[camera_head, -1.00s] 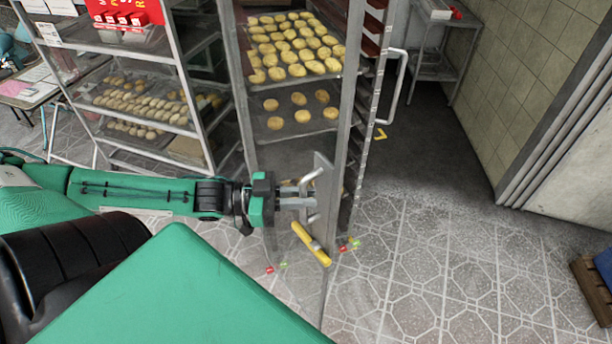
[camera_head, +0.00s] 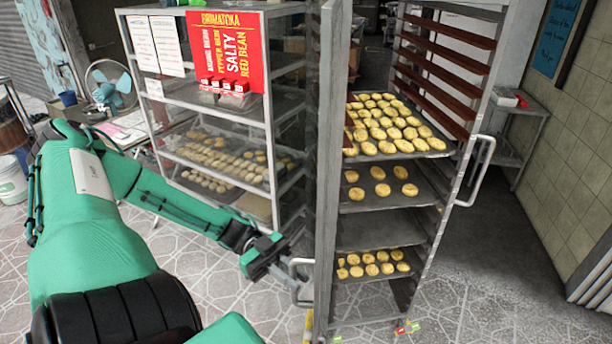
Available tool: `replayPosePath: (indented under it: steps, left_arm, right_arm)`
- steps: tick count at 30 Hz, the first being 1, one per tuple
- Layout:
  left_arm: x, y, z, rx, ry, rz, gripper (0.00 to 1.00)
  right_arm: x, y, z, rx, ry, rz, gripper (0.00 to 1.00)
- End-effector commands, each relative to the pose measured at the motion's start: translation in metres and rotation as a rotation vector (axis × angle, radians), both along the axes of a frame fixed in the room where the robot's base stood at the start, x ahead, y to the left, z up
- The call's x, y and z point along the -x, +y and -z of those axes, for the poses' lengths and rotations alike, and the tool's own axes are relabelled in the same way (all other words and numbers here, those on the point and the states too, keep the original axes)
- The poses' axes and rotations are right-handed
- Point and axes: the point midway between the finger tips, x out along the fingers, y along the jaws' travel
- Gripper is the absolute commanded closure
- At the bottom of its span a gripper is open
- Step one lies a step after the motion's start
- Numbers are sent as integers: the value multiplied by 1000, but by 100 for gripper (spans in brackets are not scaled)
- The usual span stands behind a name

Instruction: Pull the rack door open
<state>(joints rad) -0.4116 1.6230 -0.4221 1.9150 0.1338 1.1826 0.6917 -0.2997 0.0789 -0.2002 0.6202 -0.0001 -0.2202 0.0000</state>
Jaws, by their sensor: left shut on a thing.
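The tall rack (camera_head: 475,100) stands right of centre, its front facing me. Its metal-framed door (camera_head: 327,150) stands nearly edge-on at the rack's left side, swung out toward me, so the trays show past it. The door's handle (camera_head: 302,262) is a bent metal bar on the door's left face, low down. My left gripper (camera_head: 284,271) comes in from the left and is shut on the handle. The exact finger contact is small and partly hidden. My right gripper is not in view.
Trays of yellow buns (camera_head: 395,132) sit in the rack. A shelf with bread trays (camera_head: 218,160) and a red sign (camera_head: 230,45) stands left behind the door. A fan (camera_head: 112,88) is at far left. Tiled floor (camera_head: 500,300) is clear at lower right.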

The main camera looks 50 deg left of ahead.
Motion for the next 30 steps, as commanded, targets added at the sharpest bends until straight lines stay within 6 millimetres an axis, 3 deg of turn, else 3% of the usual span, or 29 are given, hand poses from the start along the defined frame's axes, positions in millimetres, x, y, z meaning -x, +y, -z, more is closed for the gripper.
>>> replayPosePath:
  steps: [16,17,19,30]
  left_arm:
    - [6,6,5,-4,7,27,100]
    - [6,5,5,-4,7,28,82]
    - [6,5,5,-4,6,28,68]
    - [4,11,2,-4,2,25,68]
  right_arm:
    - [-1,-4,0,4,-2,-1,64]
    - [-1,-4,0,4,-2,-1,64]
    - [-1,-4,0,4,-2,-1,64]
    - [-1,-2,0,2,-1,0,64]
